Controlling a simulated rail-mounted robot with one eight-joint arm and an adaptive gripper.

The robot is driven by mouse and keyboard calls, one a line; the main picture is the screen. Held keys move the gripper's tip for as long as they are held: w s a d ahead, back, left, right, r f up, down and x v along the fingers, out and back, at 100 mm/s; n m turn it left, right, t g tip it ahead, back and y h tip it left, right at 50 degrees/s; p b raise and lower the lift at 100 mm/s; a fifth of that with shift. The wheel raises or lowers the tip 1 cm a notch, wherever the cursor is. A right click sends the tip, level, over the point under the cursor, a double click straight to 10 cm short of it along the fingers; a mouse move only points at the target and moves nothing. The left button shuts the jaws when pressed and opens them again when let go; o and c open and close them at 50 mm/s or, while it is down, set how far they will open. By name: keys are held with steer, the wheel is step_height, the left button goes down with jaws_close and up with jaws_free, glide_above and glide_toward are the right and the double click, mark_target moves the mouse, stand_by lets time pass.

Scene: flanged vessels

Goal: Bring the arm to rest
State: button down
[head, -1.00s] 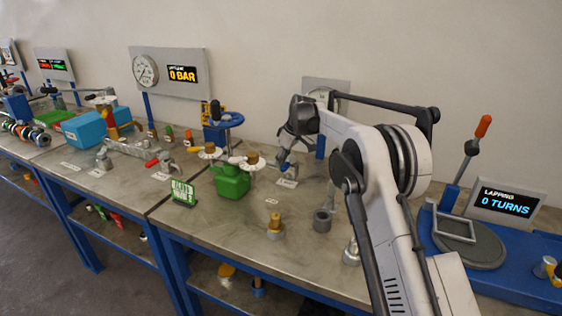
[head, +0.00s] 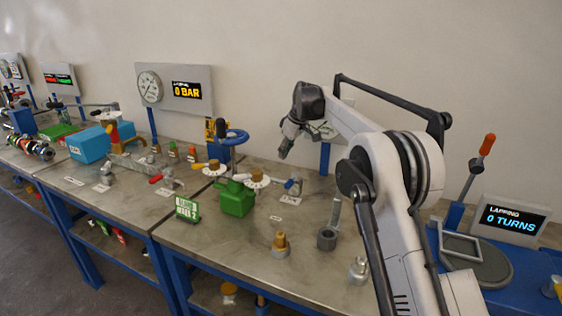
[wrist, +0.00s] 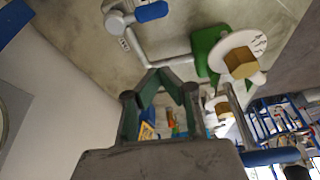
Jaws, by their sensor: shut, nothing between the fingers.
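My gripper (head: 284,153) hangs at the end of my raised arm, above the back of the bench and clear of everything on it. In the wrist view its fingers (wrist: 160,74) meet at the tips with nothing between them. Below it are a green vessel (head: 236,199) with white flanges and a small valve with a blue handle (head: 289,184). The wrist view also shows the green vessel (wrist: 206,48) and the blue handle (wrist: 152,11) beyond the fingers.
A brass fitting (head: 280,243) and a grey cylinder (head: 327,238) stand on the bench's front part. The lapping station (head: 478,268) is at the right. A pressure gauge panel (head: 185,88) stands at the back.

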steer(key=s+d+r+m+t, duration=0.1)
steer(key=s+d+r+m, duration=0.2)
steer(key=s+d+r, duration=0.7)
steer(key=s+d+r+m+t+h, duration=0.1)
steer(key=s+d+r+m, duration=0.15)
steer(key=s, duration=0.55)
steer(key=s+d+r+m+t+h, duration=0.1)
steer(key=s+d+r, duration=0.2)
steer(key=s, duration=0.5)
steer(key=s+d+f+m, duration=0.2)
steer(key=s+d+f, duration=0.1)
steer(key=s, duration=0.7)
steer(key=s+d+f+m+t+h, duration=0.1)
steer(key=s+d+f+m, duration=0.1)
steer(key=s+f, duration=0.4)
steer(key=s+d+f+m+t, duration=0.1)
steer(key=s+d+f, duration=0.3)
steer(key=s, duration=1)
steer(key=shift+s+d+f+m+h, duration=0.2)
steer(key=shift+d+m+h, duration=0.15)
steer(key=shift+m, duration=0.2)
